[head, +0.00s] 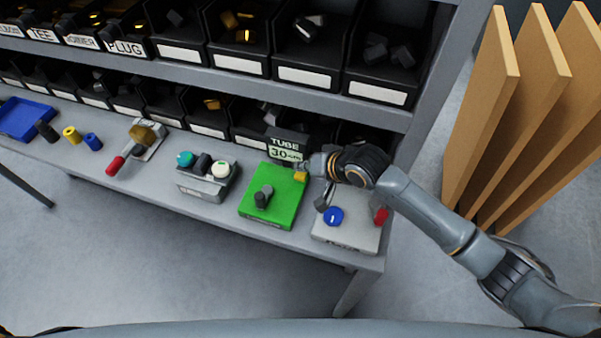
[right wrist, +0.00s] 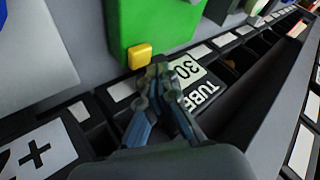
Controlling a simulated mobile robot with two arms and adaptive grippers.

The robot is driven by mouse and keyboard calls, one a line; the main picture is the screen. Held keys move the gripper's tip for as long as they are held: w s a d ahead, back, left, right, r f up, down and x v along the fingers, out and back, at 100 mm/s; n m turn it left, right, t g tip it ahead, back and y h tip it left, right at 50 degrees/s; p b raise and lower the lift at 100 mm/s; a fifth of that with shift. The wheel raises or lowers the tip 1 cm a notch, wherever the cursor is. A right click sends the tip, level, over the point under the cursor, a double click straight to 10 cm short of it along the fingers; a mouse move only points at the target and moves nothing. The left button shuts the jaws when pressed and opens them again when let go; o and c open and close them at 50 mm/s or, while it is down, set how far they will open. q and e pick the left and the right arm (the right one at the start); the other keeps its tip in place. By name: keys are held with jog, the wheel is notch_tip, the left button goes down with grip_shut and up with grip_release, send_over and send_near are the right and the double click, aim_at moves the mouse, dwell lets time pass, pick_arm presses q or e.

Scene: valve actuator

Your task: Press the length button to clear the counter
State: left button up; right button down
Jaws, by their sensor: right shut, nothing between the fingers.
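A green box (head: 283,206) stands on the bench with a yellow button (head: 300,176) at its back right corner and a dark knob (head: 263,196) on top. A counter sign (head: 285,150) behind it reads TUBE 30. My right gripper (head: 306,170) is shut and empty, its tips close beside the yellow button. In the right wrist view the closed fingertips (right wrist: 160,70) are just right of the yellow button (right wrist: 139,55); whether they touch it I cannot tell. The sign (right wrist: 192,85) shows upside down behind the fingers. My left gripper is not in view.
A grey box (head: 205,180) with round buttons stands left of the green one. Bins (head: 235,35) fill the shelves behind. Wooden boards (head: 500,110) stand at right.

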aim_at(303, 176)
dwell(0.6)
jog(key=shift+f, duration=0.4)
jog(key=shift+f, duration=0.55)
dwell(0.6)
jog(key=shift+r, duration=0.1)
jog(key=shift+r+p, duration=0.9)
jog(key=shift+p, duration=0.2)
notch_tip(303, 176, up, 5)
jog(key=p, duration=0.5)
